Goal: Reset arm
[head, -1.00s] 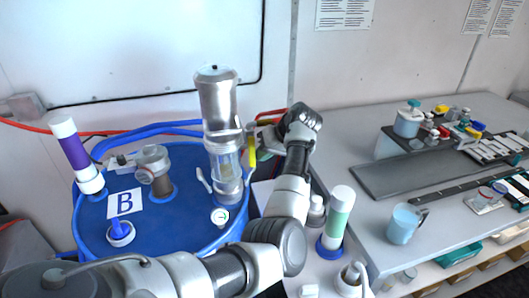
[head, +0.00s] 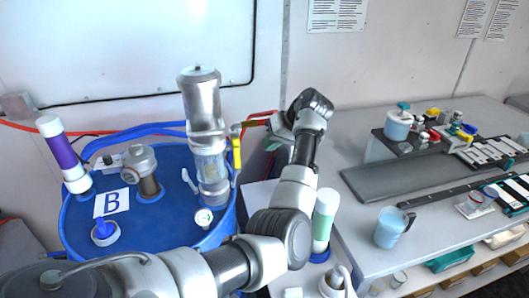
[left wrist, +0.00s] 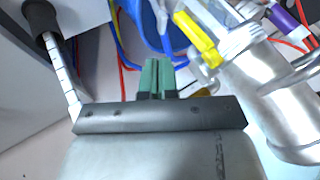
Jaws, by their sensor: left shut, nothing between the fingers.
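My left gripper (head: 273,145) is at the right of the drum, with my left wrist above and to its right. In the left wrist view its green fingers (left wrist: 155,75) are together with nothing between them. The steel and clear-glass proportioner (head: 207,140) stands upright on the blue drum (head: 165,228). Its yellow valve handle (head: 236,153) hangs down on its right side, apart from my fingers. The handle also shows in the left wrist view (left wrist: 197,38), beyond and right of the fingertips. My right gripper is not in view.
A purple-banded tube (head: 62,153) stands on the drum's left. A green-banded tube (head: 324,222) stands on the low surface between drum and bench. The grey bench (head: 350,130) at right holds a blue mug (head: 390,228) and several small containers. Red hoses run behind the drum.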

